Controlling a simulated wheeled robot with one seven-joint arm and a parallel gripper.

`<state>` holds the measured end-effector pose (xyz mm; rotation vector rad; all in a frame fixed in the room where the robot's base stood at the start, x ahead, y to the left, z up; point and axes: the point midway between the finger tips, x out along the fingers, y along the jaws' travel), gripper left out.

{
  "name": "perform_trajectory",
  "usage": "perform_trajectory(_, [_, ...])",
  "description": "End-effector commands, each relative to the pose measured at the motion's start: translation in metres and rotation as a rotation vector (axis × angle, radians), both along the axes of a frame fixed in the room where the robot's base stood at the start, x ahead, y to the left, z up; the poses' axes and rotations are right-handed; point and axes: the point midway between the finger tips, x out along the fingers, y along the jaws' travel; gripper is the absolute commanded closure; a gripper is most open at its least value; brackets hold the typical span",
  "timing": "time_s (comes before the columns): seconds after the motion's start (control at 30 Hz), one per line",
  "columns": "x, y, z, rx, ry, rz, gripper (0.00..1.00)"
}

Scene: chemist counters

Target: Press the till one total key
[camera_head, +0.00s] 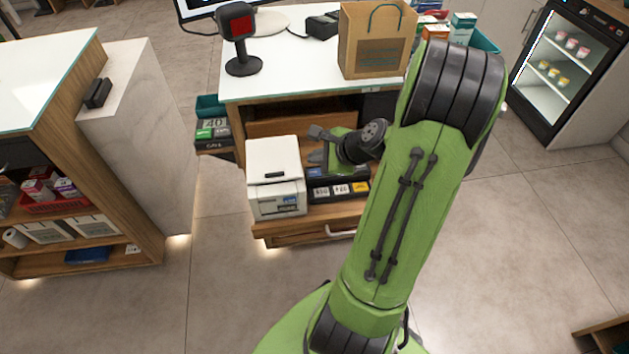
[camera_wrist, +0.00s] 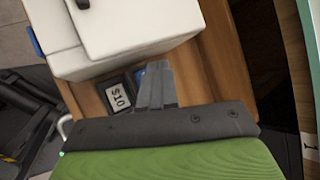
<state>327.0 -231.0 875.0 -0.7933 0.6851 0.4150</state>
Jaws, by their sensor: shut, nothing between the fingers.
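The black till panel (camera_head: 338,190) sits on the pulled-out wooden shelf, right of a white printer-like box. It has white squares marked with dollar amounts and a yellow one at its right end. In the wrist view a square marked $10 (camera_wrist: 118,97) shows just left of my fingers, with a small blue patch beside them. I cannot tell which key is the total key; my gripper covers part of the panel. My gripper (camera_head: 315,157) is shut and empty, over the panel's back left part. Its fingers (camera_wrist: 157,72) point toward the white box; contact is not clear.
The white box (camera_head: 275,180) stands close beside my fingers. The counter top (camera_head: 290,82) above holds a scanner (camera_head: 239,38) and a paper bag (camera_head: 376,40). A dark box with green and white labels (camera_head: 213,130) is at the left. The floor in front is clear.

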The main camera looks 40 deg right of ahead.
Motion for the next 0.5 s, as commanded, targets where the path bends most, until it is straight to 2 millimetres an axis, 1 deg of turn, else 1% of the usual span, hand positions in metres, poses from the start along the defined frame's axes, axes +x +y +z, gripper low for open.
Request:
perform_trajectory(0.03, [0.0002,0.0006,-0.0120,0.002,0.001,0.001,1.00])
perform_trajectory(0.13, [0.0003,0.0009,-0.0197,0.002,0.000,0.002,1.00])
perform_trajectory(0.5, [0.0002,0.0006,-0.0195,0.000,0.000,0.002,1.00])
